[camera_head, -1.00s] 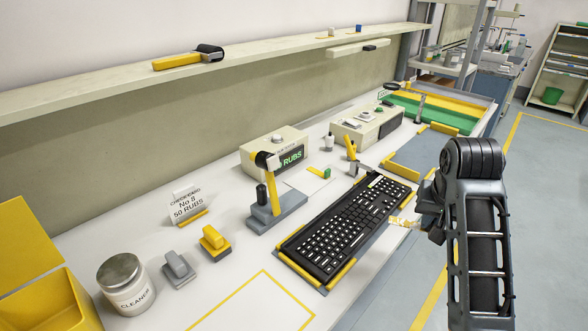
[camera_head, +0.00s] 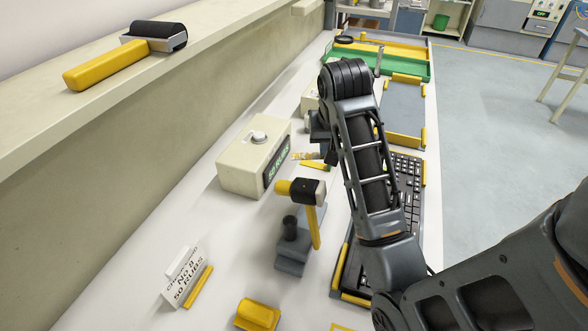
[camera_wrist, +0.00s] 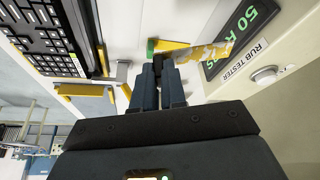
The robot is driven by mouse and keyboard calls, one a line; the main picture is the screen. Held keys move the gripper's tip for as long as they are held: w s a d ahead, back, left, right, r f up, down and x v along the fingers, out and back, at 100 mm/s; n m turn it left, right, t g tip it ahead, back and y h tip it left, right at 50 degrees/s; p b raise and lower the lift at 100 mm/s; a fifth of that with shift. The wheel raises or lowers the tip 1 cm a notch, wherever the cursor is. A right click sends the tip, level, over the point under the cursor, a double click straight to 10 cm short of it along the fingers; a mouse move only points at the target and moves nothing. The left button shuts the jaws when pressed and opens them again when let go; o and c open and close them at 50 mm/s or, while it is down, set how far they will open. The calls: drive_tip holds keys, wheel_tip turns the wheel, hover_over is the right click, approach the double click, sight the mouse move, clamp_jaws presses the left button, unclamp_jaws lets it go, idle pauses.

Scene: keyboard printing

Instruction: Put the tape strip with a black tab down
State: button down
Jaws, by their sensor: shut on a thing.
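My gripper (camera_wrist: 161,75) is shut on the black tab (camera_wrist: 163,60) of the tape strip. The tape strip (camera_wrist: 206,52) is clear with yellowish patches and extends to the right from the tab in the wrist view. In the head view the strip (camera_head: 304,156) shows left of my arm, in front of the rub tester (camera_head: 240,160); my fingertips are hidden there. A yellow bar (camera_wrist: 174,45) and a green block (camera_wrist: 150,48) lie beyond the fingertips. I cannot tell whether the strip touches anything below.
The keyboard (camera_head: 411,185) lies to the right, partly behind my arm. A yellow-handled hammer-like tool (camera_head: 310,212) stands on a grey stand before the tester. The check card sign (camera_head: 187,277) stands at the lower left. A roller (camera_head: 125,58) rests on the shelf.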

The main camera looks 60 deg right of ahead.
wheel_tip(320, 180, down, 10)
drive_tip(key=shift+w+r+p, duration=0.1)
drive_tip(key=shift+w+p, duration=0.05)
drive_tip(key=shift+p, duration=0.15)
drive_tip(key=shift+f, duration=0.2)
drive_tip(key=c, duration=1.2)
unclamp_jaws()
drive_tip(key=v, duration=1.2)
drive_tip(key=shift+r+b, duration=0.15)
drive_tip(key=shift+b, duration=0.2)
